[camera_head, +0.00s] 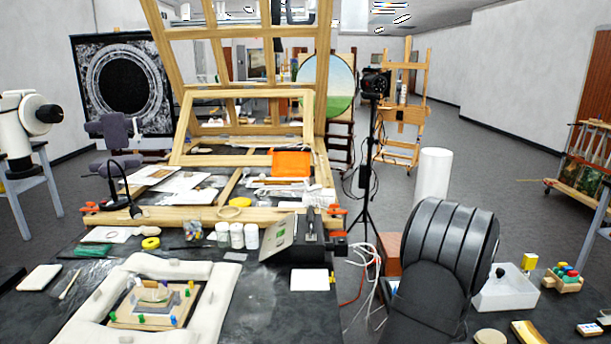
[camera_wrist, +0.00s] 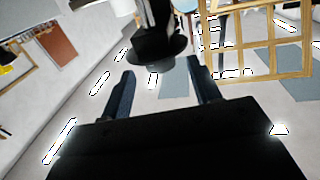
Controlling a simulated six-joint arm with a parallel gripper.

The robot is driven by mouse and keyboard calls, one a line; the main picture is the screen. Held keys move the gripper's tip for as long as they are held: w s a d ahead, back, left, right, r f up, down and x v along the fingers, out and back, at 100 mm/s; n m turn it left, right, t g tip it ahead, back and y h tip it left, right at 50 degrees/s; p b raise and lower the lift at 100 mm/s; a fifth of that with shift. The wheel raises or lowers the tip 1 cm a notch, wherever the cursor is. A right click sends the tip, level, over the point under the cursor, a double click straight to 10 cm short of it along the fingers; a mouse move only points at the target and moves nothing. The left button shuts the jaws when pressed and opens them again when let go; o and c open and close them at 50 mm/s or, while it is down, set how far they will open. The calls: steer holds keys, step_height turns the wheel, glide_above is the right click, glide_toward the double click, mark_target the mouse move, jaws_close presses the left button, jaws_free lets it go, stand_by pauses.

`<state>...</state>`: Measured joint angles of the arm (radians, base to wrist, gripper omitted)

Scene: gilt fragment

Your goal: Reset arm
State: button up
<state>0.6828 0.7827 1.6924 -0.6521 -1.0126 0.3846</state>
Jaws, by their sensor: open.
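My gripper (camera_wrist: 160,66) shows in the wrist view with its two dark fingers spread apart. Nothing is between the fingertips that I can tell is held. A dark rounded shape stands beyond them at the top of the view. The wrist view is tilted and shows walls, bright strips and a wooden lattice frame (camera_wrist: 265,40) at the right. In the head view my gripper cannot be made out. A gilt fragment piece (camera_head: 153,297) sits on a small board inside a white padded surround (camera_head: 222,290) on the dark table.

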steer(key=w, duration=0.4)
steer(key=shift+w+d, duration=0.25)
steer(key=shift+w, duration=0.15)
steer(key=shift+s+m+g+h, duration=0.1)
steer(key=shift+m+g+h, duration=0.4)
steer(key=shift+m+h, duration=0.8)
steer(key=shift+m+g+h, duration=0.5)
steer(key=shift+m+h, duration=0.3)
steer(key=shift+h, duration=1)
steer(key=shift+m+g+h, duration=2.6)
steer(key=shift+g+h, duration=0.1)
steer(key=shift+h, duration=0.3)
steer(key=shift+v, duration=2.05)
